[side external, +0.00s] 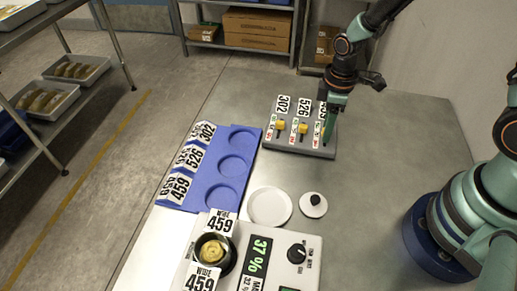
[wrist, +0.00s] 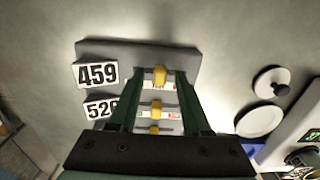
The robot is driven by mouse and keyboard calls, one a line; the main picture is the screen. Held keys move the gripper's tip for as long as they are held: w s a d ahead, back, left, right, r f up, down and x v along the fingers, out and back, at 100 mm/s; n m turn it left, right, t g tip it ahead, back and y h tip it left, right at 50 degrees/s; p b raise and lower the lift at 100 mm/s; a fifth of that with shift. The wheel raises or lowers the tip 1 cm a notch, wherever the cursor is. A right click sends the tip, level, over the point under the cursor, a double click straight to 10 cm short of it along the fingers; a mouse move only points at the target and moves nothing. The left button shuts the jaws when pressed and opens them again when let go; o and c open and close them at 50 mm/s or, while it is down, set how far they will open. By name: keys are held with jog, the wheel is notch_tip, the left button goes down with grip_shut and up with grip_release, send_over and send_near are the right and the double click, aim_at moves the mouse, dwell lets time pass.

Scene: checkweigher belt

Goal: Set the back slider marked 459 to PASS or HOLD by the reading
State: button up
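The slider panel (side external: 300,143) stands at the back of the table with plates 302, 526 and 459. In the wrist view, the 459 plate (wrist: 97,74) heads the row, and its yellow slider knob (wrist: 160,75) sits between my fingers. My gripper (wrist: 157,75) is open, one finger on each side of that knob; contact cannot be told. In the side view, my gripper (side external: 329,132) is down at the 459 slider and hides its knob. The checkweigher display (side external: 259,255) reads 37 %, with a partly cut-off line showing 32 below. The PASS and HOLD lettering is too small to read surely.
A dark round container (side external: 214,254) with yellowish content sits on the weigher beside WIDE 459 cards. A blue tray (side external: 209,167) with round recesses, a white dish (side external: 269,206) and a small white lid (side external: 313,204) with a black knob lie nearby. The table right of the panel is clear.

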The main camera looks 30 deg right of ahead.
grip_shut()
dwell(1.2)
